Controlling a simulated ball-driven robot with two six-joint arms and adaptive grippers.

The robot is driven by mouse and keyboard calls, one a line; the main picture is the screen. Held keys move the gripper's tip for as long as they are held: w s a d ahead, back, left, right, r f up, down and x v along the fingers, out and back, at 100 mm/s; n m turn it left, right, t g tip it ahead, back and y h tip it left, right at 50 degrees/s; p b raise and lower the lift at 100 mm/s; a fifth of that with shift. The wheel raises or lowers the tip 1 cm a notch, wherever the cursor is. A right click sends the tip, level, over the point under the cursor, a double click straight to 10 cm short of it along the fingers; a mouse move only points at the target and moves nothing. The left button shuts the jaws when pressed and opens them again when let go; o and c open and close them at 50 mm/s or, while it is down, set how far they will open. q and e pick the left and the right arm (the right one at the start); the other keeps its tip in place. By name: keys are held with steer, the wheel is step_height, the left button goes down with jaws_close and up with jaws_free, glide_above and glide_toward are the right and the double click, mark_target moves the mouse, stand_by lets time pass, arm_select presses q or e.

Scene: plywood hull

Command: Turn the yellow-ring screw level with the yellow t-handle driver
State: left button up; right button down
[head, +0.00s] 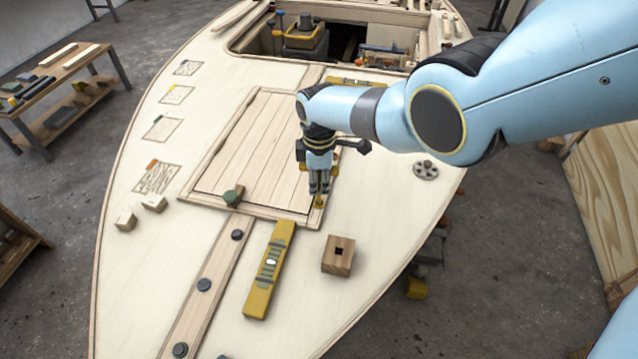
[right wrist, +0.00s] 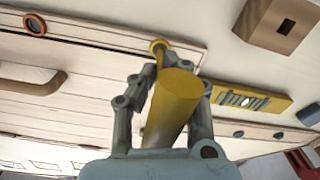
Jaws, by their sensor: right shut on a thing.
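My right gripper (head: 319,186) is over the near right corner of the planked hatch panel (head: 262,150), pointing down. It is shut on the yellow t-handle driver (right wrist: 172,108), which also shows as a thin yellow piece below the fingers (head: 319,200). The driver's thick yellow part fills the space between the fingers in the right wrist view, and its shaft reaches toward a yellow ring (right wrist: 158,45) at the panel corner. The shaft end appears at the ring; whether it sits in the screw, and the screw's height, I cannot tell. My left gripper is out of view.
A yellow level (head: 269,270) and a wooden block with a square hole (head: 338,255) lie near the corner. A green-faced piece (head: 233,196) sits on the panel's near edge. An orange ring (right wrist: 35,25) marks another panel corner. A grey round disc (head: 425,170) lies right.

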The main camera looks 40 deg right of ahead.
steer(key=m, duration=0.3)
steer(key=shift+r, duration=0.45)
steer(key=n, duration=0.3)
steer(key=shift+n, duration=0.4)
steer(key=n, duration=0.3)
steer(key=shift+n, duration=0.4)
steer(key=n, duration=0.3)
steer(key=shift+n, duration=0.3)
steer(key=n, duration=0.3)
steer(key=shift+n, duration=0.4)
